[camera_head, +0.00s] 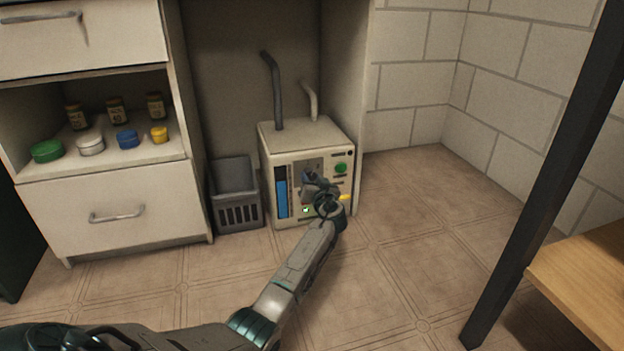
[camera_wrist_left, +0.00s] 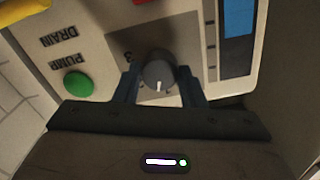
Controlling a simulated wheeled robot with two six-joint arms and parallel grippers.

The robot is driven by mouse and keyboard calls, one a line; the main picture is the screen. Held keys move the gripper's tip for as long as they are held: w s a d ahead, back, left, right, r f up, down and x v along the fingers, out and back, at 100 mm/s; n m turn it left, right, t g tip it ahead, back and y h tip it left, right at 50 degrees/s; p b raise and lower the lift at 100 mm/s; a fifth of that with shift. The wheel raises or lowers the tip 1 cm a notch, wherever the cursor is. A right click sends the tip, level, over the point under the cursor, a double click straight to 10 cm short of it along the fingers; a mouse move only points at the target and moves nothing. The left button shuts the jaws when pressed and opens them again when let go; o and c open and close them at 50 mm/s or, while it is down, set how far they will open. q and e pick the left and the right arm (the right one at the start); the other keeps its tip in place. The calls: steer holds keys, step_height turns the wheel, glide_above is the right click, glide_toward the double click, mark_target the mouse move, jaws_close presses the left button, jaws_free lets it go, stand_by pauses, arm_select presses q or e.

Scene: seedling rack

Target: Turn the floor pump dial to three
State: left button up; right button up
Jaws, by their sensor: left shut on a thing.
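The floor pump (camera_head: 303,137) is a pale box on the floor with two pipes on top. My left gripper (camera_head: 313,184) is at its front panel and hides the dial in the head view. In the left wrist view, the dark round dial (camera_wrist_left: 158,71) sits between the two fingers of my left gripper (camera_wrist_left: 160,83), which are shut on it. That view shows the panel upside down. The dial's white mark points towards the bottom of the picture. A "3" (camera_wrist_left: 128,57) shows beside the dial; other numbers are hidden. My right gripper is not in view.
A green button (camera_wrist_left: 77,84) by "PUMP" and a yellow part (camera_wrist_left: 25,13) by "DRAIN" are close to the dial. A blue gauge (camera_head: 281,194) is on the panel. A grey basket (camera_head: 236,178) stands left of the pump.

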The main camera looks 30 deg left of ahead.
arm_select(q)
steer(key=m+p, duration=0.1)
steer(key=m, duration=0.3)
steer(key=shift+r+m, duration=0.1)
steer(key=shift+m, duration=0.3)
steer(key=m+p, duration=0.2)
steer(key=m, duration=0.3)
steer(key=shift+p, duration=0.35)
steer(key=m+p, duration=0.2)
steer(key=m, duration=0.3)
steer(key=shift+m, duration=0.4)
steer(key=shift+m+p, duration=1.2)
steer(key=shift+m, duration=1.1)
steer(key=o, duration=1)
